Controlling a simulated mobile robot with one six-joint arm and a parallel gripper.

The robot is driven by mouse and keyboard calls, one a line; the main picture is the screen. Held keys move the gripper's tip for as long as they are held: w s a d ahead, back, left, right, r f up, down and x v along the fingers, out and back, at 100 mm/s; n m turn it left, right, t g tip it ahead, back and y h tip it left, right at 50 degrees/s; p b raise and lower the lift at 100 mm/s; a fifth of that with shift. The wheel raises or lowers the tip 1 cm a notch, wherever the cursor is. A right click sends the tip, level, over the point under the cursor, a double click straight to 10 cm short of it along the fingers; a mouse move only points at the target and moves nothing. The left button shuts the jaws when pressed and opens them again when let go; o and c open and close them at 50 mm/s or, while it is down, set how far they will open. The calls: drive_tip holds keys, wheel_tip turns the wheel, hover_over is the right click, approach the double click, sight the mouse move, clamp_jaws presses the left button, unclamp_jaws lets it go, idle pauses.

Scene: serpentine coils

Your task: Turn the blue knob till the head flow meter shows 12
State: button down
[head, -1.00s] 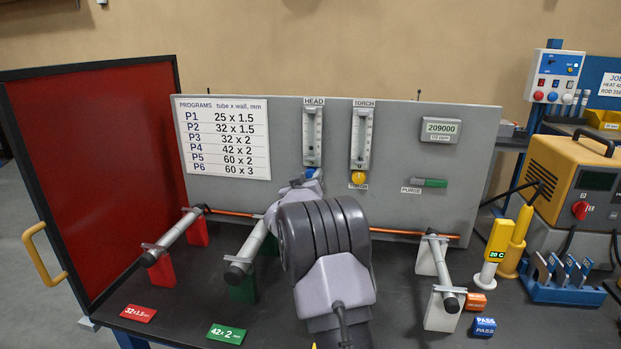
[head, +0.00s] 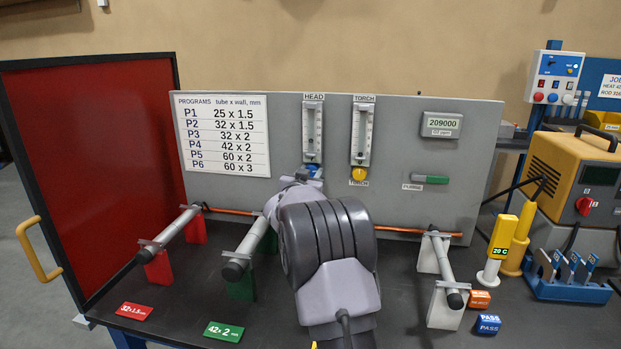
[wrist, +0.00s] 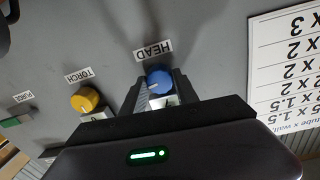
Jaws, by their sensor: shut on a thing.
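The blue knob (wrist: 159,82) shows in the wrist view just below the HEAD label, between the two fingers of my gripper (wrist: 158,92). My gripper is shut on the knob. In the head view only a bit of the blue knob (head: 312,168) shows above my arm, which hides most of the gripper. The head flow meter (head: 313,134) is an upright clear tube with a scale under the HEAD label. Its reading is too small to tell.
The yellow torch knob (head: 359,174) sits to the right under the torch flow meter (head: 361,136). A copper tube (head: 410,231) runs low across the panel. Tubes on red, green and white stands flank my arm. A green purge switch (head: 431,179) is further right.

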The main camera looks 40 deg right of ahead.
drive_tip(key=shift+m, duration=1.1)
drive_tip(key=c, duration=0.9)
unclamp_jaws()
drive_tip(key=shift+a, duration=0.1)
drive_tip(key=p+v, duration=0.3)
drive_tip(key=v, duration=1.4)
drive_tip(key=w+d+n+p, duration=0.1)
drive_tip(key=w+d+n, duration=0.1)
drive_tip(key=w+d, duration=0.1)
drive_tip(key=w+d+n+p, duration=0.1)
drive_tip(key=w+d+n, duration=0.1)
drive_tip(key=w+d, duration=0.2)
drive_tip(key=w+d+n+t+p, duration=0.1)
drive_tip(key=w+d+n, duration=0.1)
drive_tip(key=d, duration=0.5)
drive_tip(key=shift+w+d+f+n+y+p, duration=0.1)
drive_tip(key=shift+w+f+n+y+p, duration=0.1)
drive_tip(key=shift+w, duration=0.25)
drive_tip(key=shift+w+d+f+n+y+p, duration=0.1)
drive_tip(key=shift+w+y+p, duration=0.1)
drive_tip(key=shift+w, duration=0.25)
